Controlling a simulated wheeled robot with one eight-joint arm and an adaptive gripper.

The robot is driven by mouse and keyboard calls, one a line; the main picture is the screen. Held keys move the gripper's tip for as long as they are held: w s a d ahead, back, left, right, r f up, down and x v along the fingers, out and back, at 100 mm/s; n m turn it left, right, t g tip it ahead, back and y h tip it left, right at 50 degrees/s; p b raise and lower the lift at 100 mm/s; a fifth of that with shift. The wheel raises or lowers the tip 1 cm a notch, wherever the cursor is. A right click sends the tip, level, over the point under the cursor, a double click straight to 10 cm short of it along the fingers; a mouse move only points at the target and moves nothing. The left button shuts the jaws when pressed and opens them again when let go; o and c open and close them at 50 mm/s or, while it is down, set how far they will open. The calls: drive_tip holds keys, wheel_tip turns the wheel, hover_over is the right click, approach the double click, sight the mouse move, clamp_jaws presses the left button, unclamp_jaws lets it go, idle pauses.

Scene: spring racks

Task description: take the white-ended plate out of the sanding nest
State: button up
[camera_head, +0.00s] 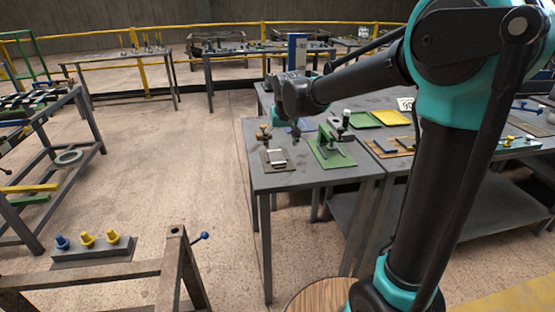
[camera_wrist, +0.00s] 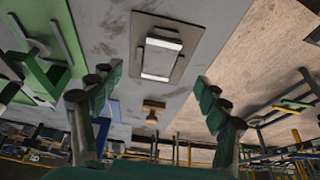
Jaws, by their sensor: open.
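The white-ended plate (camera_head: 277,158) lies in the sanding nest (camera_head: 265,160), a flat brown-grey base near the left front of the grey table. In the wrist view the plate (camera_wrist: 161,60), grey with white ends, sits on the nest (camera_wrist: 139,32), in line with the gap between my fingers. My gripper (camera_wrist: 155,90) is open and empty, its dark green fingers spread wide to either side and apart from the plate. In the head view my arm reaches over the table's back left; the fingers are small and partly hidden there.
A green fixture (camera_head: 333,152) stands right of the nest; it also shows at the wrist view's left (camera_wrist: 45,75). A small wooden-topped object (camera_wrist: 153,108) stands behind the nest. Green and yellow trays (camera_head: 396,118) lie farther right. Open floor borders the table's left edge.

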sight(278, 161)
drive_tip(key=x, duration=0.3)
drive_tip(key=shift+w+a+f, duration=0.1)
drive_tip(key=shift+f, duration=0.25)
drive_tip(key=shift+s+x, duration=0.2)
drive_tip(key=shift+x, duration=1.1)
drive_tip(key=shift+s+x, duration=0.15)
drive_tip(key=shift+x, duration=1.15)
drive_tip(key=shift+f, duration=0.1)
drive_tip(key=shift+c, duration=0.4)
drive_tip(key=c, duration=1.3)
